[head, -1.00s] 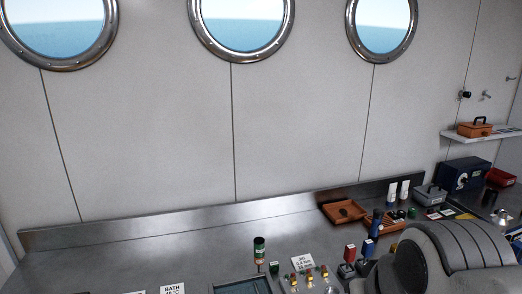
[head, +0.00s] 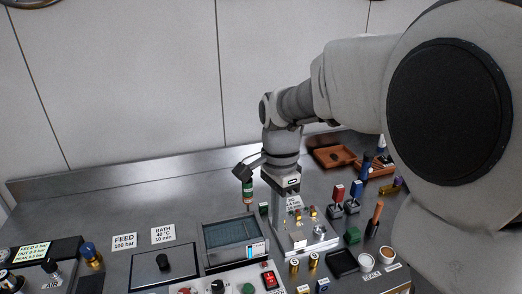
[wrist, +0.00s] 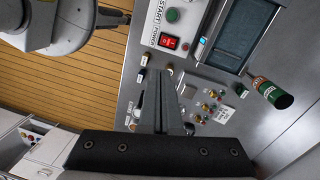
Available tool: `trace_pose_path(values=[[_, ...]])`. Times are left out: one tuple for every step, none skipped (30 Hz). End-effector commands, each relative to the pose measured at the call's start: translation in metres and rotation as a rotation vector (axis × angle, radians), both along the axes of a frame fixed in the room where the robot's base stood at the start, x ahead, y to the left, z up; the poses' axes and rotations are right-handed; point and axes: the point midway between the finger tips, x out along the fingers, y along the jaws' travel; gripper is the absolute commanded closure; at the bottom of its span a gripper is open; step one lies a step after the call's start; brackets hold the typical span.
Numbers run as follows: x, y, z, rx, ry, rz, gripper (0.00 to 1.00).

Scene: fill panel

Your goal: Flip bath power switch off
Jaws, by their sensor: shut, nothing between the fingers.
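The bath power switch is a red rocker in a dark frame, on the front panel of the bath (head: 236,229); the switch (head: 268,279) is at the bottom of the head view. In the wrist view the switch (wrist: 168,42) lies beyond the fingertips, beside a POWER label. I cannot tell which side of the rocker is pressed. My gripper (wrist: 164,74) is shut and empty, pointing down over the bench. It is apart from the switch, nearer the metal block with brass fittings. In the head view my arm hides part of the gripper.
A green START button (wrist: 172,15) sits beside the switch. A black-and-green cylinder (wrist: 271,92) stands at the bath's corner. A metal block with brass fittings (head: 305,235) is to the bath's right. Red and blue-topped items (head: 338,192) and an orange tray (head: 333,157) are further right.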

Motion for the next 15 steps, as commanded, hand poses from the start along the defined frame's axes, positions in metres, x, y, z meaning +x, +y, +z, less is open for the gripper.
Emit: trace_pose_path(values=[[0.006, 0.007, -0.013, -0.021, 0.026, -0.041, 1.00], [0.008, 0.010, -0.018, -0.031, 0.038, -0.069, 1.00], [0.011, 0.013, -0.024, -0.045, 0.053, -0.101, 1.00], [0.013, 0.016, -0.027, -0.055, 0.062, -0.121, 1.00], [0.014, 0.018, -0.031, -0.062, 0.068, -0.139, 1.00], [0.016, 0.020, -0.034, -0.072, 0.075, -0.159, 1.00], [0.017, 0.021, -0.036, -0.076, 0.079, -0.171, 1.00], [0.017, 0.022, -0.037, -0.081, 0.083, -0.179, 1.00], [0.018, 0.023, -0.039, -0.085, 0.087, -0.188, 1.00], [0.018, 0.023, -0.041, -0.088, 0.088, -0.192, 1.00], [0.018, 0.023, -0.043, -0.088, 0.089, -0.195, 1.00], [0.017, 0.023, -0.046, -0.089, 0.090, -0.196, 1.00], [0.016, 0.023, -0.049, -0.089, 0.090, -0.197, 1.00], [0.015, 0.022, -0.052, -0.089, 0.091, -0.196, 1.00], [0.014, 0.022, -0.058, -0.089, 0.091, -0.196, 1.00]])
